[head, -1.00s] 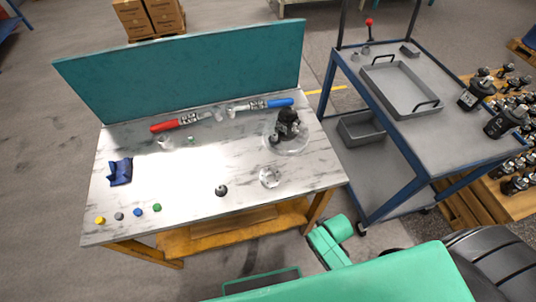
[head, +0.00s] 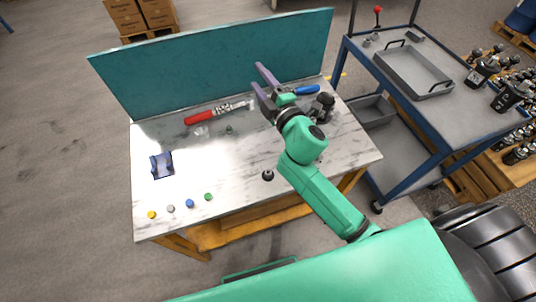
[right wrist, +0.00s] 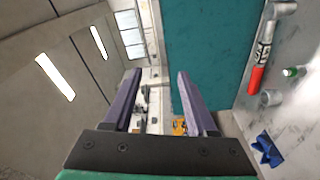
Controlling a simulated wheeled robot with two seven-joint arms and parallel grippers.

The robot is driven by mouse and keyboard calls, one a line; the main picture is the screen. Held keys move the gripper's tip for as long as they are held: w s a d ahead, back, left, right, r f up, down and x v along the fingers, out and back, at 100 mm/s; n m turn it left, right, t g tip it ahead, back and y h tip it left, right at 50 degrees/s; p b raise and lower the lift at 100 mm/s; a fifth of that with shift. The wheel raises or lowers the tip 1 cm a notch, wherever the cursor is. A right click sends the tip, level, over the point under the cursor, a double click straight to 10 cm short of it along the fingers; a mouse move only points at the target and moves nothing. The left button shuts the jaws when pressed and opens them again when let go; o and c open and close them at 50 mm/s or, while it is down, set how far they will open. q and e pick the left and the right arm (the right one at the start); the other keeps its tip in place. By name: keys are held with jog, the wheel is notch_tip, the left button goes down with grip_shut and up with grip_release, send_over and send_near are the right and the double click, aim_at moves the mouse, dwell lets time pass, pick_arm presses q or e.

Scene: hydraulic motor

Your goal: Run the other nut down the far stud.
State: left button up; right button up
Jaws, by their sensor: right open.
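My right gripper (head: 258,80) is raised over the back right of the bench with its purple fingers apart and nothing between them. In the right wrist view my open fingers (right wrist: 160,90) frame the teal back panel and room beyond. A dark motor part (head: 325,100) stands at the bench's right, partly behind my arm. I cannot make out its studs or a nut on them. A small greenish piece (head: 229,129) stands near the bench's middle; it also shows in the right wrist view (right wrist: 291,71). I cannot tell whether it is a nut. My left gripper is out of view.
A red-handled tool (head: 199,118) and a blue-handled tool (head: 306,90) lie before the teal panel (head: 215,62). A blue holder (head: 162,166), a black knob-like part (head: 268,175) and several coloured caps (head: 189,203) are on the bench. A cart with a grey tray (head: 415,72) stands right.

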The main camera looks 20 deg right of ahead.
jog(key=s+a+r+n+g+y, duration=0.3)
jog(key=a+n+y, duration=0.3)
jog(key=a+n, duration=0.25)
jog(key=s+a+r+n+g+y, duration=0.25)
jog(key=a+n+y, duration=0.4)
jog(key=n, duration=0.35)
jog(key=s+a+f+n+g, duration=0.4)
jog(key=a+f+n+g, duration=0.25)
jog(key=n, duration=0.25)
jog(key=n+g+h, duration=0.6)
jog(key=n+h, duration=0.4)
jog(key=h, duration=0.6)
send_over(268, 172)
notch_tip(268, 172, down, 17)
jog(key=shift+w+a+r, duration=0.1)
jog(key=shift+d+h, duration=0.25)
jog(key=shift+d, duration=0.05)
notch_tip(268, 172, down, 8)
jog(key=b, duration=0.6)
jog(key=shift+a, duration=0.15)
jog(key=shift+f+b, duration=0.45)
jog(key=shift+f, duration=0.1)
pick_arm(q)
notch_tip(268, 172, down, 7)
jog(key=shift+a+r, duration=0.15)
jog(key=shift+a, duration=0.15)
pick_arm(e)
jog(key=shift+r, duration=0.1)
